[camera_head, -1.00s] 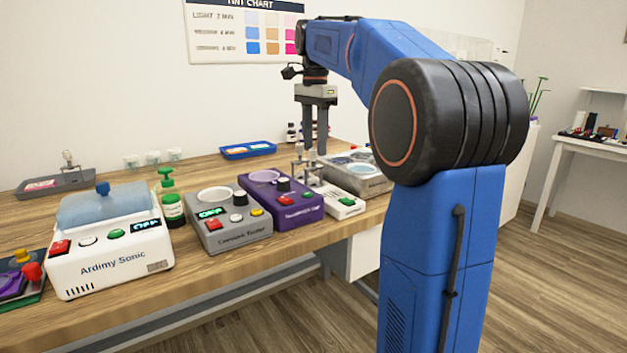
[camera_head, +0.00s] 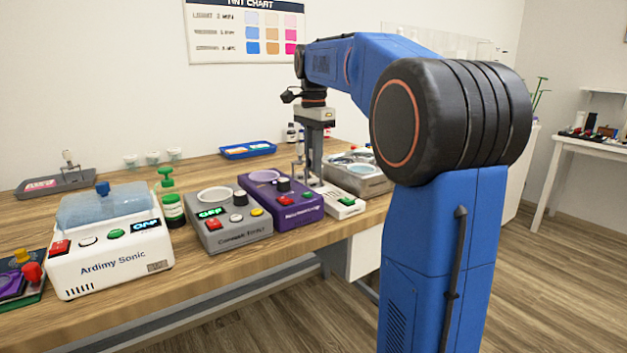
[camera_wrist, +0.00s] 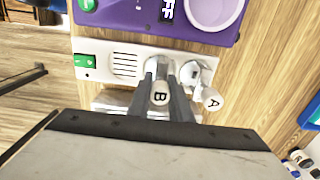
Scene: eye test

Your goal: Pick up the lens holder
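No label in view names the lens holder. Two small upright pieces with round tops marked B (camera_wrist: 160,93) and A (camera_wrist: 211,99) stand at the white device with the green switch (camera_wrist: 92,60). In the head view this device (camera_head: 345,206) is right of the purple unit. My gripper (camera_wrist: 161,80) points down, with one dark finger on each side of the B piece. In the head view my gripper (camera_head: 315,172) is low over the device's back end. I cannot tell whether the fingers touch the piece. Their tips and the piece's lower part are partly hidden.
The purple unit (camera_head: 297,213) stands close on the left, and a grey box with round dishes (camera_head: 378,184) close on the right. A blue tray (camera_head: 262,154) lies behind.

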